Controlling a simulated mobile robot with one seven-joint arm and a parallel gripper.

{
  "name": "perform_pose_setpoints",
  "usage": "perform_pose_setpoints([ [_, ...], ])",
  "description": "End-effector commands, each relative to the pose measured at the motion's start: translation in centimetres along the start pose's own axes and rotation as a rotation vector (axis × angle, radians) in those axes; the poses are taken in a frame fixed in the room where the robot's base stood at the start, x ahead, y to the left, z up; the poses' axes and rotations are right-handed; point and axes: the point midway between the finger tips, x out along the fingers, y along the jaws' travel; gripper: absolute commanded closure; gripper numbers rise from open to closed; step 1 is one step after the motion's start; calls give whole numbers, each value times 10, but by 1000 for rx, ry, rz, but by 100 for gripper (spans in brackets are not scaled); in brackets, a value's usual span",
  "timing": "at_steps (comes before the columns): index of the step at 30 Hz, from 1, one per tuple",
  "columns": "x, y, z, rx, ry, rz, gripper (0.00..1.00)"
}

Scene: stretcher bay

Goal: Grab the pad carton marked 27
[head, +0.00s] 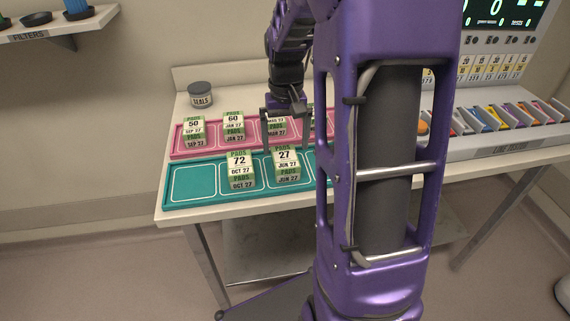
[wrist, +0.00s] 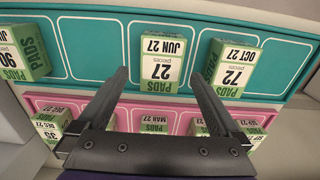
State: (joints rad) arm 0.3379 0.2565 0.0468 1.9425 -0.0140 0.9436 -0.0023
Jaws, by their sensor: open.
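The pad carton marked 27 (head: 287,166) is white and green and stands in the teal tray (head: 194,184), just right of the carton marked 72 (head: 241,170). In the wrist view the 27 carton (wrist: 160,62) is centred ahead, its label upside down. My gripper (head: 286,147) is open and empty, just behind and above the 27 carton. In the wrist view the fingertips (wrist: 157,75) lie to either side of the carton's near part, with gaps. I cannot tell whether they reach down to its height.
The pink tray (head: 178,148) behind holds cartons marked 50 (head: 194,131) and 60 (head: 233,125), and another partly hidden by my gripper. A carton marked 90 (wrist: 22,54) stands farther along the teal tray. A grey seals tub (head: 201,94) stands at the back left.

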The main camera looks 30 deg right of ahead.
Motion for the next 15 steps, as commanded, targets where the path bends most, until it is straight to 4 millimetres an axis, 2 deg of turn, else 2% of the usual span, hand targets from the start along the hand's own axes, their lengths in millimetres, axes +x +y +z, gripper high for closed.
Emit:
perform_pose_setpoints([
  [9,41,-2,1,0,-3,1,0],
  [15,53,-2,1,0,0,1,0],
])
